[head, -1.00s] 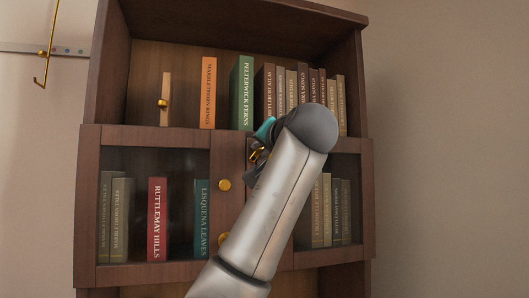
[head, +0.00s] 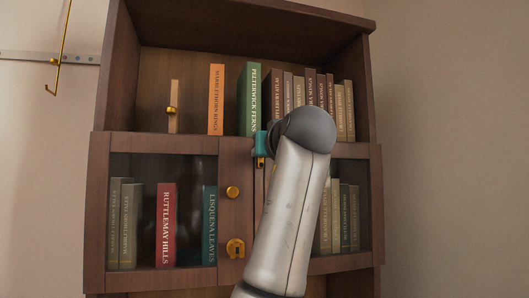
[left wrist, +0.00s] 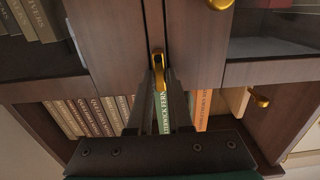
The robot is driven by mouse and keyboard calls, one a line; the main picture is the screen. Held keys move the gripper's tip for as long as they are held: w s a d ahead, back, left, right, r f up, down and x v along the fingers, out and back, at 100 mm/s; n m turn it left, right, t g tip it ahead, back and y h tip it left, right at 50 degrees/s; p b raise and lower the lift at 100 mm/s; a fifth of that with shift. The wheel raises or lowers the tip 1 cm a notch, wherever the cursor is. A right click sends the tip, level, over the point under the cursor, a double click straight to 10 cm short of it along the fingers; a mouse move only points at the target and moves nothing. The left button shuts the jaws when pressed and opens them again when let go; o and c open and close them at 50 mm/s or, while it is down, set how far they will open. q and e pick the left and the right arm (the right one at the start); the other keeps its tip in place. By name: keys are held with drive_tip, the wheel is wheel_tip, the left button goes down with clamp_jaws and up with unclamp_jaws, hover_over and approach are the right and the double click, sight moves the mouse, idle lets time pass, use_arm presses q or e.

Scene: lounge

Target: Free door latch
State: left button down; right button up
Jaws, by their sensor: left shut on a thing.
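A two-door glazed cabinet (head: 236,160) is set in a dark wooden bookcase. My left gripper (left wrist: 158,76) has its fingers on either side of a small brass latch (left wrist: 157,58) where the two doors meet, and it is shut on it. In the head view the gripper is mostly hidden by my forearm; its teal part and the brass latch (head: 260,162) show at the top of the doors, the latch upright. A round brass knob (head: 232,192) and a brass lock plate (head: 235,248) sit on the left door below. My right gripper is not in view.
The open shelf above holds an orange book (head: 216,100), a green book (head: 250,98), several brown books and a thin wooden piece with a brass knob (head: 173,108). A brass hook (head: 62,60) hangs from a wall rail at left.

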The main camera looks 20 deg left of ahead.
use_arm(q)
drive_tip(key=shift+r, duration=0.1)
idle(0.3)
drive_tip(key=c, duration=0.8)
unclamp_jaws()
drive_tip(key=shift+c, duration=0.2)
drive_tip(key=b+v, duration=0.3)
drive_tip(key=v, duration=1.2)
drive_tip(key=shift+d, duration=0.1)
